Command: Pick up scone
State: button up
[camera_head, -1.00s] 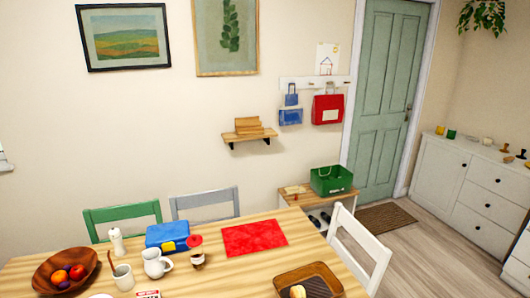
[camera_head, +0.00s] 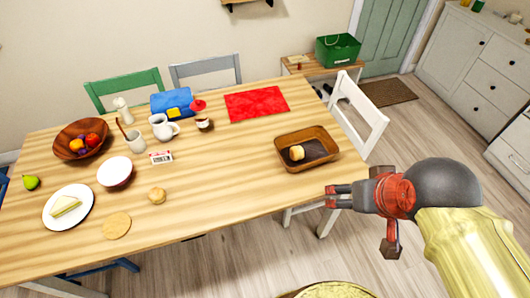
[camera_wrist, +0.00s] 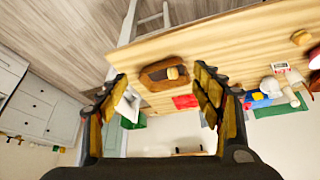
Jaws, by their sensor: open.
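A small round, golden-brown baked piece (camera_head: 157,195), which looks like the scone, sits on the bare table near its front edge. Another small pale-brown bun (camera_head: 297,153) lies in the brown tray (camera_head: 322,160) at the table's right end; I cannot tell its kind for sure. My gripper (camera_head: 328,196) is off the table's right front edge, in front of the tray, pointing left. It is open and empty.
A white bowl (camera_head: 115,171), a plate with a cake or sandwich wedge (camera_head: 66,206) and a round wooden disc (camera_head: 117,226) lie left of the round piece. A small card (camera_head: 161,157) and a white jug (camera_head: 160,126) stand behind it. Bare table (camera_head: 225,185) lies to its right.

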aim_at(157, 195)
jog(key=k+u, duration=0.15)
jog(key=u, duration=1.45)
jog(key=i+l+z, duration=0.25)
jog(key=i+l, duration=0.15)
jog(key=l, duration=0.25)
jog(key=i+l+z, duration=0.2)
jog(key=i+l, duration=0.3)
jog(key=l, duration=0.1)
